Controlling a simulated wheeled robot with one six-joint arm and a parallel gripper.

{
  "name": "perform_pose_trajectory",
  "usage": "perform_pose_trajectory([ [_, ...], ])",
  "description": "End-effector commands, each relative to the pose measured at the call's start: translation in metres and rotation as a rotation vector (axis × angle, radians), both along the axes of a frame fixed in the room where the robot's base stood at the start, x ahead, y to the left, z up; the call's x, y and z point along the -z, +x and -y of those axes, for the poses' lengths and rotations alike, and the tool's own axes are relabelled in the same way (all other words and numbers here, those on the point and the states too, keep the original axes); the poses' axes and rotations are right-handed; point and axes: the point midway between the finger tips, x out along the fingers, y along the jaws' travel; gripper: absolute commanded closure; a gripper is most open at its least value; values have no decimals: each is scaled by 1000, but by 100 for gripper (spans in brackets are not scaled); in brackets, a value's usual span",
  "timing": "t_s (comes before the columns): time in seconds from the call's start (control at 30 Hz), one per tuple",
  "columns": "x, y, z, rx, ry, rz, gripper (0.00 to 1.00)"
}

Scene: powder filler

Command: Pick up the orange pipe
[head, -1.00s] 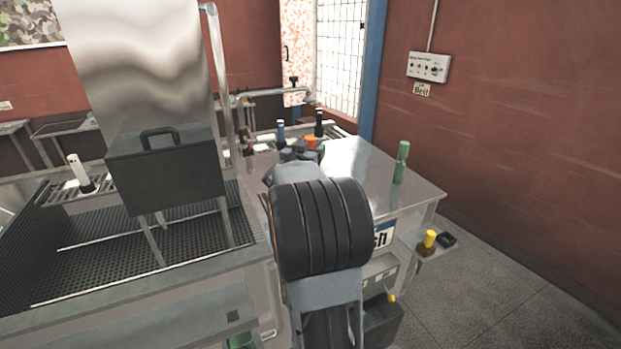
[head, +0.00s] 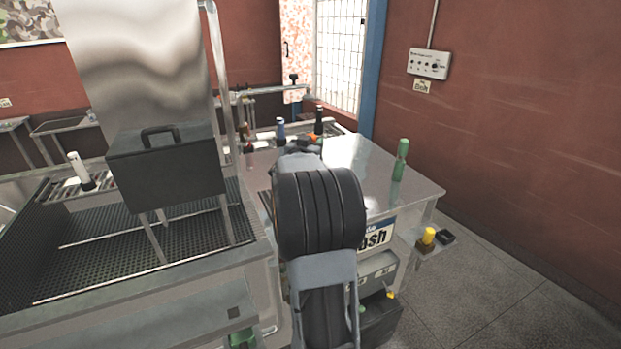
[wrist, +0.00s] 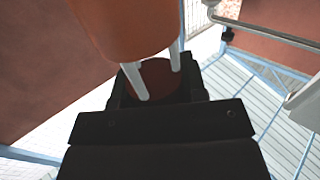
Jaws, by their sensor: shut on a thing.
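The orange pipe (wrist: 128,25) fills the upper left of the wrist view, seen close up. My gripper (wrist: 152,58) is shut on it, with its two pale fingers at the pipe's near end. The far end of the pipe is out of the wrist view. In the head view only a small bit of orange (head: 315,138) shows beside my gripper (head: 303,146), over the far part of the steel table. My own arm hides most of the gripper and pipe there.
A blue-capped bottle (head: 281,131) and a dark bottle (head: 319,121) stand behind my gripper. A dark box (head: 165,172) on legs is at left. The table's middle right is clear.

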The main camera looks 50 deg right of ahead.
Motion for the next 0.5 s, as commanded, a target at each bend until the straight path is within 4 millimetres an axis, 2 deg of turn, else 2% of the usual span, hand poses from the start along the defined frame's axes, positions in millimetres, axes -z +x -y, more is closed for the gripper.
perform_pose_trajectory([
  [0.03,0,0,0,0,0,0,79],
  [0.13,-1,0,0,1,-2,2,88],
  [0.5,-9,0,0,1,-4,3,88],
])
